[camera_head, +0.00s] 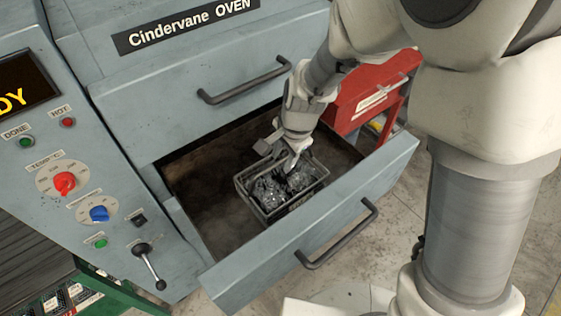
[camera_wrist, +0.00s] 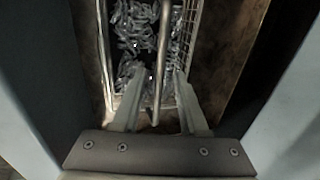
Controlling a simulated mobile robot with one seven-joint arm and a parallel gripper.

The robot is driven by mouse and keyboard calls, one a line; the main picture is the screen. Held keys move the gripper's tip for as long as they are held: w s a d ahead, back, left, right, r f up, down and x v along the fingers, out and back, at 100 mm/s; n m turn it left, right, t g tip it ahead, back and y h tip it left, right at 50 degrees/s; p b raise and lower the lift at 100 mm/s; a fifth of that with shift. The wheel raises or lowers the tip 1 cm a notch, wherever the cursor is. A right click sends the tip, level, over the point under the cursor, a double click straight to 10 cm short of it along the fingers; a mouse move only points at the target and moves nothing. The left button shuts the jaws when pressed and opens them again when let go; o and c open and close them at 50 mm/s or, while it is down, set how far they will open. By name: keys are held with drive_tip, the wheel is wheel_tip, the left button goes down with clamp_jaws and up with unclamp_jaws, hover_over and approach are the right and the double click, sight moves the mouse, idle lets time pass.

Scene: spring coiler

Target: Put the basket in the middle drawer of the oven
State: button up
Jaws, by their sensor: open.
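The wire basket (camera_head: 268,208) sits inside an open drawer (camera_head: 325,215) of the grey-blue Cindervane oven (camera_head: 150,70). It holds several shiny metal coils and stands near the drawer's front wall. In the wrist view, the basket (camera_wrist: 193,25) has a bar-like handle (camera_wrist: 162,50) across its middle. My gripper (camera_head: 289,163) is down at the basket, and its fingers (camera_wrist: 159,75) are open, one on each side of the handle bar. Whether a finger touches the bar cannot be told.
A shut drawer with a dark handle (camera_head: 245,82) is above the open one. A red cabinet (camera_head: 370,93) stands behind to the right. A control panel (camera_head: 85,190) with knobs and a lever is at left. The open drawer has bare floor left of the basket.

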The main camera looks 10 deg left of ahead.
drive_tip(key=v, duration=0.8)
drive_tip(key=shift+p, duration=0.3)
drive_tip(key=s+d+r+n+t+h, duration=0.1)
drive_tip(key=s+d+r+n, duration=0.3)
drive_tip(key=d, duration=0.6)
drive_tip(key=s+d+r+n+t+h, duration=0.1)
drive_tip(key=s+d+r+n+t, duration=0.2)
drive_tip(key=s+d+r, duration=0.5)
drive_tip(key=d+r+n, duration=0.1)
drive_tip(key=d, duration=0.2)
drive_tip(key=shift+s+d+r, duration=0.2)
drive_tip(key=shift+d+r, duration=0.1)
